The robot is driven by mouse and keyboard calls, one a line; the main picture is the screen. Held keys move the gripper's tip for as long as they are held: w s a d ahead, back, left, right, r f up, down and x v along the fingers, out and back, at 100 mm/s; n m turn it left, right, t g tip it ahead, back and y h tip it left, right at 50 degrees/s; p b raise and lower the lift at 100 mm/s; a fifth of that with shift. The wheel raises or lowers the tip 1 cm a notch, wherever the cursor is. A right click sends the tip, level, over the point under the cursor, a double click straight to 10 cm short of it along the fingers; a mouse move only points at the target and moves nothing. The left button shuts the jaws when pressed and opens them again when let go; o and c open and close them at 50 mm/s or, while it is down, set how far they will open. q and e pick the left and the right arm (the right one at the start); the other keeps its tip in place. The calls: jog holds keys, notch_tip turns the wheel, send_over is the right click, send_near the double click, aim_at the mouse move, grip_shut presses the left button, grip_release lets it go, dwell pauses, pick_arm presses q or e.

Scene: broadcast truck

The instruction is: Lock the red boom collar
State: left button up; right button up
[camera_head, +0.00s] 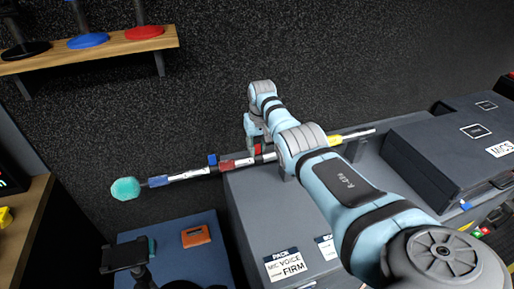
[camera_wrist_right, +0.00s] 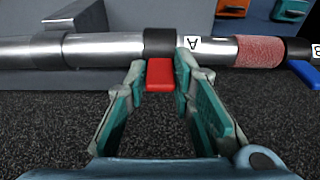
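The boom pole (camera_head: 190,174) runs across the picture, with a teal fuzzy tip (camera_head: 125,188) at its left end. The red collar lever (camera_head: 258,150) stands on a black collar. It also shows in the right wrist view (camera_wrist_right: 160,75), sticking out from the black collar (camera_wrist_right: 160,42) beside the label A. A blue lever (camera_head: 212,159) and a yellow section (camera_head: 335,140) are elsewhere on the pole. My left gripper is not in view.
A grey case (camera_head: 245,215) with white labels lies under the pole. A dark case marked MICS (camera_head: 425,160) is at the right. A blue top (camera_head: 205,262) carries an orange item (camera_head: 196,236) and a black device (camera_head: 125,256). A wooden shelf (camera_head: 110,47) hangs at upper left.

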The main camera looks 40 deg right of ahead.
jog(key=shift+o, duration=1.3)
jog(key=shift+r, duration=0.2)
notch_tip(320, 180, up, 12)
jog(key=s, duration=0.2)
jog(key=shift+a+f, duration=0.25)
jog(key=shift+a, duration=0.1)
